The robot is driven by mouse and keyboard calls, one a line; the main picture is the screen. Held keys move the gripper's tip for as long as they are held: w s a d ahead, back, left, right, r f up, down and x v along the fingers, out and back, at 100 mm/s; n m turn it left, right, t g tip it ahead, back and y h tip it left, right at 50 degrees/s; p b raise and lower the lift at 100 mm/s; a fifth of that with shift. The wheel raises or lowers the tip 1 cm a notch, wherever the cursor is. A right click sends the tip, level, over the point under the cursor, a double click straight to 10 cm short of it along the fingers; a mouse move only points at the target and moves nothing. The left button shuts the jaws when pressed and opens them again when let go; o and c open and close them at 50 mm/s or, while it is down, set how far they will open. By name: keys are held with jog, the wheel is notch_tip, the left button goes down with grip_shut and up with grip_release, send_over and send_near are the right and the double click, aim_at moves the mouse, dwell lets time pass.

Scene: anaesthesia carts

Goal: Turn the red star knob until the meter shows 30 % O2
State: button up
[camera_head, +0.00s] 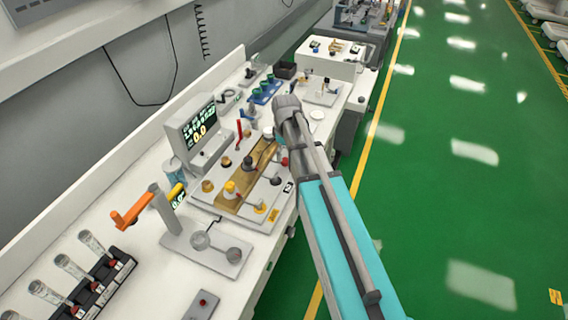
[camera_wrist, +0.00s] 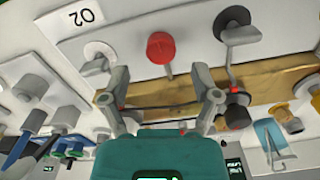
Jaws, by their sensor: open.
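The red knob (camera_wrist: 160,47) stands on the white panel near the top middle of the wrist view, with a grey pointer below it. My gripper (camera_wrist: 160,82) is open and empty; its two fingers are spread to either side of and short of the knob, apart from it. In the head view my arm largely hides my gripper, and a small red part (camera_head: 284,161) beside the arm is probably the knob.
A black knob (camera_wrist: 232,18) with a grey lever is right of the red knob, and a grey knob (camera_wrist: 100,55) is left of it. A brass plate (camera_wrist: 262,82) runs behind them. An orange lever (camera_head: 135,207) rises at left. The green floor (camera_head: 455,150) is clear.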

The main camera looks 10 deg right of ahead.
aim_at(285, 160)
jog(key=shift+f+b, duration=1.4)
jog(key=shift+f, duration=0.35)
